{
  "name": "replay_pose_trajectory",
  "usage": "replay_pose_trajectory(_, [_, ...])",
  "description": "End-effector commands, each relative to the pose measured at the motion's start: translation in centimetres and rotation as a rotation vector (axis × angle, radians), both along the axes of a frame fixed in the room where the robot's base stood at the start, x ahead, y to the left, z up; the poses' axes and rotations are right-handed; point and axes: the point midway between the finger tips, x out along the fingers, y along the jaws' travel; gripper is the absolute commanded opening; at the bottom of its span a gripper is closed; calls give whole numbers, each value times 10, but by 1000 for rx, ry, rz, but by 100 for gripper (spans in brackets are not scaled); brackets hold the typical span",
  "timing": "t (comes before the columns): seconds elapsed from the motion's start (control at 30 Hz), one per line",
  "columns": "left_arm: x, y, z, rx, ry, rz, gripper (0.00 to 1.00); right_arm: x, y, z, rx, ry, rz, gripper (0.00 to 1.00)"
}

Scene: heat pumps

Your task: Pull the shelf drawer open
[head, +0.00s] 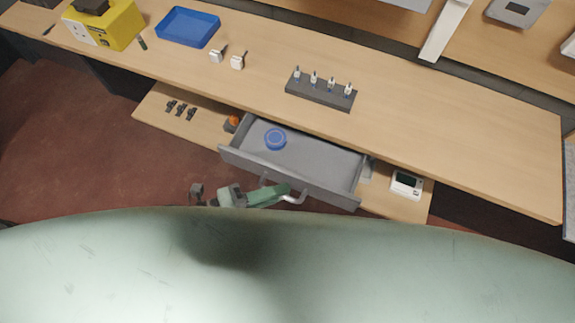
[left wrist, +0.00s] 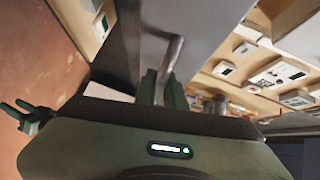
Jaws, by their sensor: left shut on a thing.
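The grey shelf drawer (head: 315,165) is pulled out from under the long wooden workbench in the head view. A blue round item (head: 275,139) lies inside it. A light bar handle (head: 290,198) runs along its front. My left gripper (head: 284,188) is at the drawer front, shut on the handle. In the left wrist view the metal handle (left wrist: 173,60) passes between the fingers of the left gripper (left wrist: 162,88), close to the drawer's grey front (left wrist: 195,18).
The wooden workbench (head: 420,130) holds a blue tray (head: 188,27), a yellow box (head: 105,25) and a dark rack (head: 320,91). A white device (head: 406,183) sits on the lower shelf right of the drawer. Red floor (head: 70,150) is open at left.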

Motion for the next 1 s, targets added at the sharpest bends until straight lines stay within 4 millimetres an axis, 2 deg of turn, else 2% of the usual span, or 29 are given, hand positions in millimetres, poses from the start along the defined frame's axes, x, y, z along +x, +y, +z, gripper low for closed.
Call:
replay_pose_trajectory(0.1, [-22, 7, -2, 3, 4, 0, 0, 0, 0, 1, 0, 0, 0, 36])
replay_pose_trajectory(0.33, [-45, 15, -1, 3, 1, 0, 0, 0, 0, 1, 0, 0, 0, 36])
replay_pose_trajectory(0.83, [-51, 17, -1, 2, 0, 1, 0, 0, 0, 1, 0, 0, 0, 36])
replay_pose_trajectory(0.87, [-51, 17, -1, 2, 0, 1, 19, 0, 0, 1, 0, 0, 0, 36])
replay_pose_trajectory(1.0, [-51, 17, -1, 2, 0, 1, 20, 0, 0, 1, 0, 0, 0, 36])
